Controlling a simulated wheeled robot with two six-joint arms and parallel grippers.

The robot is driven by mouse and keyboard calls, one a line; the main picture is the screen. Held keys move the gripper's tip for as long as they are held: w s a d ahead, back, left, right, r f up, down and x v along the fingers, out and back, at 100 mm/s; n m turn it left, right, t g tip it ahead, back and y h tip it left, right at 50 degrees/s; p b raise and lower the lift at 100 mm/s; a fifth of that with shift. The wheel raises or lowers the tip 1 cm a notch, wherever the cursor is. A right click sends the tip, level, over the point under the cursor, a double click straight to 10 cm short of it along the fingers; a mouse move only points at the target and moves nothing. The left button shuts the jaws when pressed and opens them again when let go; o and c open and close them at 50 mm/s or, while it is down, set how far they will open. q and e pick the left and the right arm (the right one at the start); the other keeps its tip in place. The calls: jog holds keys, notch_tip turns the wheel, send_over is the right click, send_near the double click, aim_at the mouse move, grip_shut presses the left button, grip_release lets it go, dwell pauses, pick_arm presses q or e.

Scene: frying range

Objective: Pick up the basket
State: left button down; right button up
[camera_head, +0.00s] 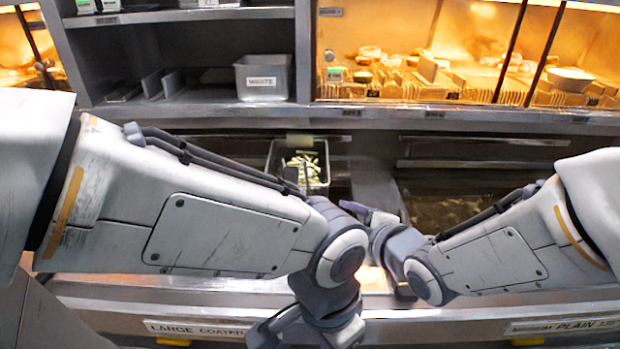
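A dark basket (324,152) with pale yellow-green fries in it sits in the fryer bay behind my arms, near the middle of the view. My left forearm covers its lower left part, and its handle cannot be made out clearly. My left arm reaches across in front of the basket and bends down at the wrist to the bottom edge, where its fingertips are out of sight. My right arm comes in from the right. Its end, with what looks like the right gripper (363,211), is in front of and below the basket, apart from it in the picture; its opening is not clear.
A grey bin labelled WASTE (263,84) stands on the shelf above. A lit warming cabinet (420,75) with food is at the upper right. A dark fryer vat (450,212) lies right of the basket. A labelled metal front edge (195,328) runs along the bottom.

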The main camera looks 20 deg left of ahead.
aim_at(296, 172)
jog(key=w+a+r+n+y+p, duration=0.1)
jog(key=w+a+n+y, duration=0.1)
jog(key=a, duration=0.2)
jog(key=w+a+r+n+t+y+p, duration=0.1)
jog(key=w+a+n+y, duration=0.1)
jog(key=a, duration=0.2)
jog(key=w+a+r+n+y+p, duration=0.1)
jog(key=w+a+n, duration=0.1)
jog(key=a+n, duration=0.1)
jog(key=shift+w+a+r+t+y, duration=0.3)
jog(key=shift+a+t+y, duration=0.1)
jog(key=shift+w+a, duration=0.15)
pick_arm(q)
notch_tip(296, 172, up, 2)
jog(key=shift+r, duration=0.1)
pick_arm(e)
jog(key=shift+f, duration=0.1)
grip_shut()
dwell(0.7)
